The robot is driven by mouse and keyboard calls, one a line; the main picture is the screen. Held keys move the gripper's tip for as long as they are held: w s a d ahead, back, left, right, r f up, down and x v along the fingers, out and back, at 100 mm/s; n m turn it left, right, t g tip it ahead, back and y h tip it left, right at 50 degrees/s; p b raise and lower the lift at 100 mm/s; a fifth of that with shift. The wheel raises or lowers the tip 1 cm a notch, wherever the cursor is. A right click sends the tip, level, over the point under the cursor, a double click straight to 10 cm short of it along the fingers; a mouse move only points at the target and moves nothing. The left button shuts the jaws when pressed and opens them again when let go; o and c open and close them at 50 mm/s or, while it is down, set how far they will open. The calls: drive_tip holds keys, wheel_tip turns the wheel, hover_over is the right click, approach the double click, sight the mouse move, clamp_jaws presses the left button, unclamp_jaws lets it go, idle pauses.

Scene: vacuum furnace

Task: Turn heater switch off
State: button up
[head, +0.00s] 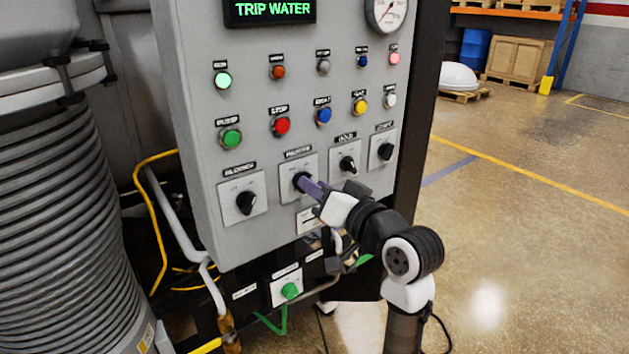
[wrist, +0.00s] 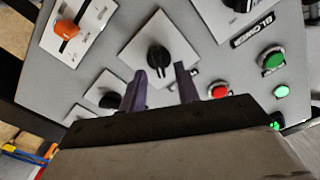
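The heater switch (head: 300,180) is a black rotary knob on a pale square plate, second from the left in the panel's lower row; its label is blurred in the head view. My gripper (head: 314,188) is right at this knob and partly covers it. In the wrist view the knob (wrist: 158,57) sits just beyond and between the two purple fingertips of my gripper (wrist: 160,72). The fingers are apart, with a visible gap around the knob. I cannot tell whether either finger touches it.
The blower knob (head: 246,202) is to the left, and two more black knobs (head: 347,165) (head: 385,151) are to the right. Coloured buttons and lamps sit above on the grey panel (head: 205,115). A green knob (head: 290,290) is below. Open floor (head: 520,200) lies right.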

drive_tip(key=shift+w+a, duration=0.45)
drive_tip(key=shift+w, duration=0.15)
clamp_jaws()
